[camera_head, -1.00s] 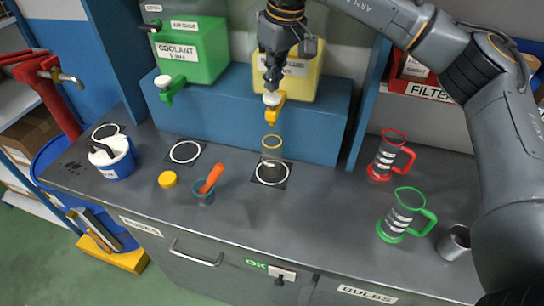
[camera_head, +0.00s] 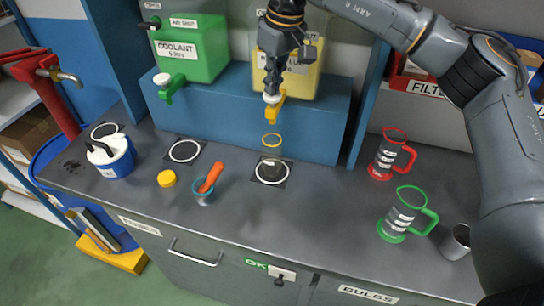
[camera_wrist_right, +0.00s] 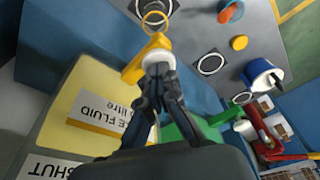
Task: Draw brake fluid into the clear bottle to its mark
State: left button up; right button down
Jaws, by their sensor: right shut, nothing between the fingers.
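The clear bottle (camera_head: 272,160) stands upright on a white ring mark below the yellow tap (camera_head: 275,110) of the pale yellow brake fluid tank (camera_head: 305,78). Its yellow rim (camera_head: 272,140) shows, but I cannot make out its mark or fluid level. My right gripper (camera_head: 271,92) is shut with nothing between its fingers. Its fingertips are at the tap's white knob, apparently touching it from above. In the right wrist view the fingertips (camera_wrist_right: 158,72) cover part of the knob, and the bottle's rim (camera_wrist_right: 155,17) lies beyond the tap. My left gripper is not in view.
A green coolant tank (camera_head: 190,48) stands left on the blue shelf (camera_head: 225,115).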

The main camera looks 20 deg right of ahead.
jog(key=shift+f+b, duration=0.4)
jog(key=shift+f, duration=0.4)
dwell(7.2)
